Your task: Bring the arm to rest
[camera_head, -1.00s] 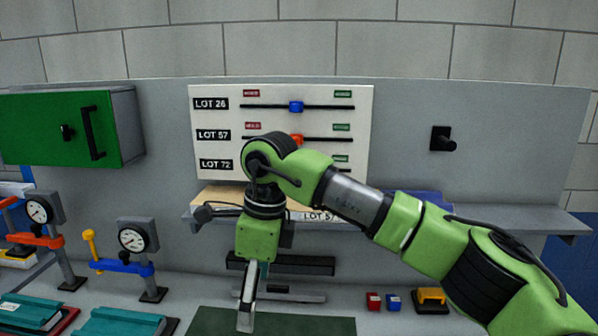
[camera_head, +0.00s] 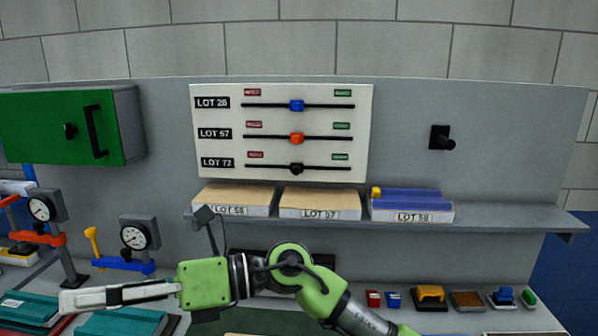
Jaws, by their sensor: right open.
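My right arm, green with black joints, comes in from the bottom right and lies low across the front of the bench. Its right gripper (camera_head: 72,299) points to the left, with its pale fingers seen side-on in front of the teal books at the lower left. It holds nothing that I can see and is open, though the gap between the fingers is hard to make out. The arm hides part of the dark fixture under the shelf and part of the green mat (camera_head: 265,322). My left gripper is not in view.
A slider board (camera_head: 281,132) hangs above a shelf (camera_head: 505,219) with three labelled lots. A green cabinet (camera_head: 62,127) is at the left, above gauge stands (camera_head: 138,235) and teal books (camera_head: 118,323). Small blocks and a yellow-topped item (camera_head: 430,294) stand at the right.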

